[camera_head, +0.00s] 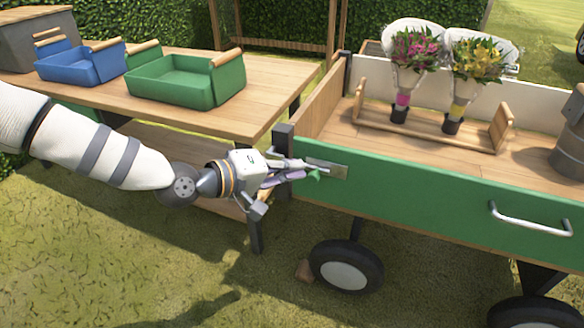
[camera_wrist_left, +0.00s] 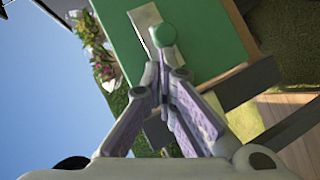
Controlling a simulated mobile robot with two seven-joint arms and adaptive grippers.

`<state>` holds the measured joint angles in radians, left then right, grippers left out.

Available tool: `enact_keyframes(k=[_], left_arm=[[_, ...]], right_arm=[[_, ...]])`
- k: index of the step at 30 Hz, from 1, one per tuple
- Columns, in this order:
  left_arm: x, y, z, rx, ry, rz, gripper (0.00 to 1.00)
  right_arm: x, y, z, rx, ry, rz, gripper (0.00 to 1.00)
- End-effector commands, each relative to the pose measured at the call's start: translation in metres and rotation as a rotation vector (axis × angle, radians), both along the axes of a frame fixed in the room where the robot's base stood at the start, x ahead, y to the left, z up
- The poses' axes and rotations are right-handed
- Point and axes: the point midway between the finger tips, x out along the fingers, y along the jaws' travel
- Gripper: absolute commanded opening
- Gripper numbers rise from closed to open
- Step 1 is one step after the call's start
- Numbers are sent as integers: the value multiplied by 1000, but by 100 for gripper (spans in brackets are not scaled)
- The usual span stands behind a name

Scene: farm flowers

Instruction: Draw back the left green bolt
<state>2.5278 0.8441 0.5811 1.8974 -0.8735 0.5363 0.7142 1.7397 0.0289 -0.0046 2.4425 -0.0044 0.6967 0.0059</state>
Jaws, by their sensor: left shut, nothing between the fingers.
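The left green bolt shows as a round green knob (camera_wrist_left: 164,36) in the left wrist view, beside a pale metal plate (camera_wrist_left: 145,22) on the cart's green side panel. In the head view the knob (camera_head: 315,175) is small and partly hidden by my fingers, near the plate (camera_head: 330,168) at the panel's left end. My left gripper (camera_head: 297,172) is in front of that end. Its fingertips (camera_wrist_left: 164,66) are together just below the knob in the wrist view, with nothing between them. Whether they touch the knob I cannot tell. My right gripper is out of view.
The cart's green side panel (camera_head: 430,205) has a metal handle (camera_head: 530,218) on the right. Flower bunches (camera_head: 415,60) stand in a wooden rack on the cart. A wooden table (camera_head: 200,115) with green and blue trays stands left, close behind my left arm.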

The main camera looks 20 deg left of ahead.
Motion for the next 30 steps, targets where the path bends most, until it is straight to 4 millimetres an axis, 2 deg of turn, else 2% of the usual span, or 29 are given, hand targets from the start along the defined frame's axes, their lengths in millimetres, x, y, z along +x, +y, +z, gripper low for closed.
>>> enact_keyframes(k=[8,15,18,30], left_arm=[[0,-1,0,0,0,0,0],[-1,-34,3,-1,-2,-3,0],[-1,-40,1,-1,0,1,0],[-1,-40,2,0,-1,2,0]], right_arm=[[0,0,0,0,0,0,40],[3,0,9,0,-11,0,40],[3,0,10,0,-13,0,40],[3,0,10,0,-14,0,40]])
